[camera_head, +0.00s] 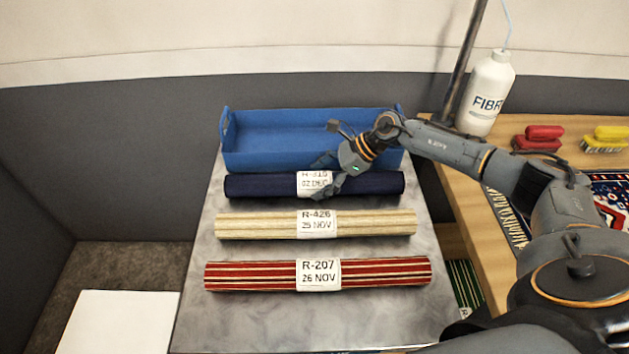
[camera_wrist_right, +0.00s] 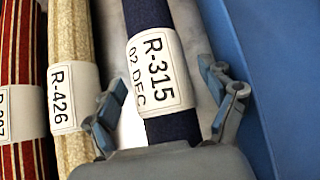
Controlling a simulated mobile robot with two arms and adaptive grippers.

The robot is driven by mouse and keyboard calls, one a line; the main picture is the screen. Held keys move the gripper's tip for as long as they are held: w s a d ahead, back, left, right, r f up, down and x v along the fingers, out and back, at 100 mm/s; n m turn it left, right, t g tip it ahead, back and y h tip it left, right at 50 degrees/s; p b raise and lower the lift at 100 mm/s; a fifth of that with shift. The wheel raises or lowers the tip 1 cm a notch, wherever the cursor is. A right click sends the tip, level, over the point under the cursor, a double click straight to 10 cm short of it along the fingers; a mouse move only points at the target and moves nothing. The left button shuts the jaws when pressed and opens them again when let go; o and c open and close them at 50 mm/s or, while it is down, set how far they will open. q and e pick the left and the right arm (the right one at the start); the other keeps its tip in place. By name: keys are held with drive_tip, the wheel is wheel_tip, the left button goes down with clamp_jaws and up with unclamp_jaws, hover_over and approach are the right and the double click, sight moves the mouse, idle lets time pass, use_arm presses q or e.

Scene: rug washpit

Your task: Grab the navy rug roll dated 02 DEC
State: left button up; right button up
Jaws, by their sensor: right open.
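The navy rug roll (camera_head: 375,184) lies across the metal table, just in front of the blue tray. Its white label reads R-315, 02 DEC. My right gripper (camera_head: 328,177) is over the roll at its label, partly covering the label's top and right edge. In the right wrist view the navy roll (camera_wrist_right: 150,15) runs between the two open fingers of the right gripper (camera_wrist_right: 165,105), one finger on each side. No finger visibly touches the roll. My left gripper is not in view.
A cream roll (camera_head: 375,223), R-426, and a red striped roll (camera_head: 390,273), R-207, lie nearer on the metal table (camera_head: 245,325). The empty blue tray (camera_head: 290,117) stands behind. A wooden bench with a bottle (camera_head: 490,95) and brushes is at right.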

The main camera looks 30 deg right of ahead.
drive_tip(key=c, duration=1.7)
drive_tip(key=shift+r, duration=0.1)
